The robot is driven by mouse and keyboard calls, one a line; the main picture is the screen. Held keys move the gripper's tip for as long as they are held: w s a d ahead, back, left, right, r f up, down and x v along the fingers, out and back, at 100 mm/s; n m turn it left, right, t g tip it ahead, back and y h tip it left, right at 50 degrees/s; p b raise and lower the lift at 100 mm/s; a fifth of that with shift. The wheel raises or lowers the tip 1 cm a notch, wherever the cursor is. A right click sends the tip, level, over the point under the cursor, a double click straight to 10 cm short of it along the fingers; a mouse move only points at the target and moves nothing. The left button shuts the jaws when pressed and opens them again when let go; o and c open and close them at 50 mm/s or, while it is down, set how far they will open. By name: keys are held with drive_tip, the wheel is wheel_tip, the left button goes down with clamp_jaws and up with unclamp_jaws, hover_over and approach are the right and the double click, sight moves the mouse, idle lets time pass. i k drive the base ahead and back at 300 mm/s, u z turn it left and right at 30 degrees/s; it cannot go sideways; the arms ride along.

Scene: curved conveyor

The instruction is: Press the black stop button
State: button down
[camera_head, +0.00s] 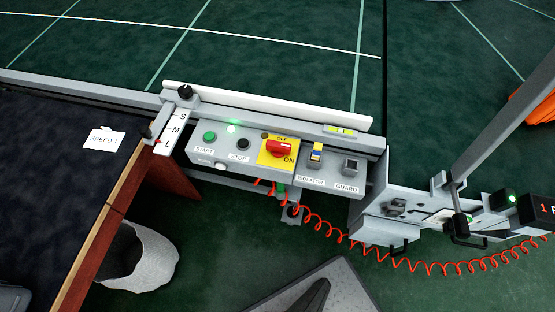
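The black stop button (243,144) is a small round button on the sloped grey control panel (222,169), just above a white STOP label (239,157). Nothing covers it or touches it. A green START button (209,136) sits to its left. My gripper does not show in this view.
ISOLATOR (316,152) and GUARD (351,166) fittings fill the panel's right end. A coiled red cable (345,239) hangs below. Space above the panel looks clear.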

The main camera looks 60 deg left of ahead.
sight(243, 143)
drive_tip(key=z, duration=1.4)
drive_tip(key=i, duration=0.7)
drive_tip(key=u, duration=4.45)
drive_tip(key=i, duration=0.5)
drive_tip(key=u, duration=0.05)
